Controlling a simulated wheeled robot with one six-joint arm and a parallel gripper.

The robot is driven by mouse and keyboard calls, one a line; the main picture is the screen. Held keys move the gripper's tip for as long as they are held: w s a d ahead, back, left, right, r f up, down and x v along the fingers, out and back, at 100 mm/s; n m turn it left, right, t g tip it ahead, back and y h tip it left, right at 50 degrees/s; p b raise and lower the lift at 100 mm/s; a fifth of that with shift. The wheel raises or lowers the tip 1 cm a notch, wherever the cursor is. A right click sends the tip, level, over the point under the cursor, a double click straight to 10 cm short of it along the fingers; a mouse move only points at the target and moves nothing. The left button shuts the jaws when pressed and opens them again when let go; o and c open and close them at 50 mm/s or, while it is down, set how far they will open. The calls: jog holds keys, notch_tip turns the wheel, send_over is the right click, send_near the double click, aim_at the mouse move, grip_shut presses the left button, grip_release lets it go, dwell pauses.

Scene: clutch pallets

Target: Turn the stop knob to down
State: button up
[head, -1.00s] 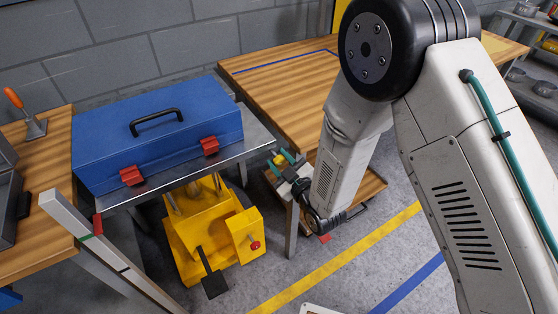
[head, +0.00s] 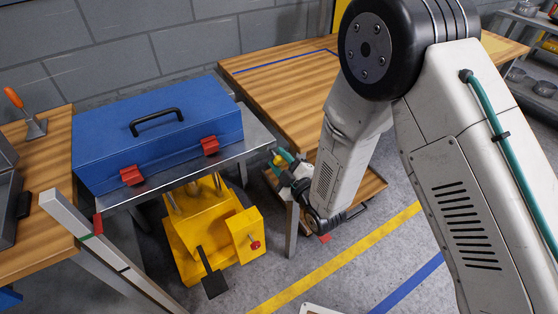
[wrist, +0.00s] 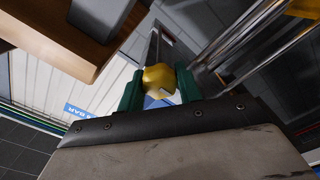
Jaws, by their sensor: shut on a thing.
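The stop knob is a small yellow piece between my green fingers in the wrist view (wrist: 157,78), with a pale mark on its face. A grey metal strip runs up behind it. My gripper (wrist: 160,88) is shut on the knob, one finger on each side. In the head view the knob (head: 279,160) is a tiny yellow spot at the fingertips, beside the right end of the metal bench. Which way its mark points is too small to tell there.
A blue toolbox (head: 155,140) with red latches stands on the metal-topped bench. Below is a yellow machine (head: 205,235) with a red button and a black pedal. A wooden table (head: 285,85) stands behind my arm. Floor with yellow and blue lines is open at the lower right.

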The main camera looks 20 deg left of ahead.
jog(key=shift+d+f, duration=0.1)
jog(key=o, duration=1)
jog(key=v, duration=0.7)
jog(key=shift+s+d, duration=0.25)
